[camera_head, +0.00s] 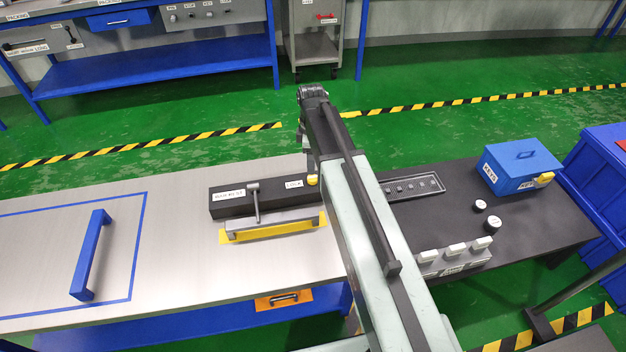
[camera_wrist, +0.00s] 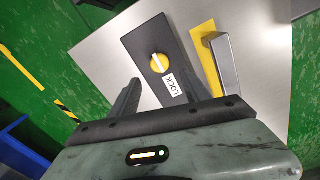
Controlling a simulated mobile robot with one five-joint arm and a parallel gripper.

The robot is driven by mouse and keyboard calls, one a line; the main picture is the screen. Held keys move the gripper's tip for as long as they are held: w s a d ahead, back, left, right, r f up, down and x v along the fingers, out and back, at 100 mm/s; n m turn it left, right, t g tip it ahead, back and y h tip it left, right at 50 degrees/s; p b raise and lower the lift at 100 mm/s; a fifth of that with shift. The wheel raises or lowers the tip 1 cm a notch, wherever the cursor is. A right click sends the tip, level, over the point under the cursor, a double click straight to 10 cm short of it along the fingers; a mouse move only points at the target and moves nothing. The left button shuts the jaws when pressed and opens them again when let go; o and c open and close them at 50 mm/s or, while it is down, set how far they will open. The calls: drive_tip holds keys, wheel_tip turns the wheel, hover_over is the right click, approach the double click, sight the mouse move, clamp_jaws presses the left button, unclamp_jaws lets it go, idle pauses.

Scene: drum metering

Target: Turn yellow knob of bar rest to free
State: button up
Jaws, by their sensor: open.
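The yellow knob (camera_head: 313,180) sits at the right end of the black block of the bar rest (camera_head: 237,205), beside a white LOCK label (camera_head: 294,184). In the wrist view the knob (camera_wrist: 159,62) is round with a pale bar across it, and the LOCK label (camera_wrist: 174,85) lies just below it. My gripper (camera_wrist: 158,88) is open and empty, its dark fingers spread to either side of the block, with the knob ahead of and between them. I see no contact with the knob. In the head view my arm hides most of the gripper.
A grey bar handle (camera_head: 272,228) on a yellow plate lies in front of the block, and a lever (camera_head: 255,203) rises from it. A blue handle (camera_head: 90,255) lies on the table's left. White-topped switches (camera_head: 455,255) and a blue KEYS box (camera_head: 521,168) stand right.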

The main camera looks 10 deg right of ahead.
sight(312, 177)
wheel_tip(312, 177, down, 8)
drive_tip(key=b, duration=0.7)
drive_tip(key=shift+r, duration=0.15)
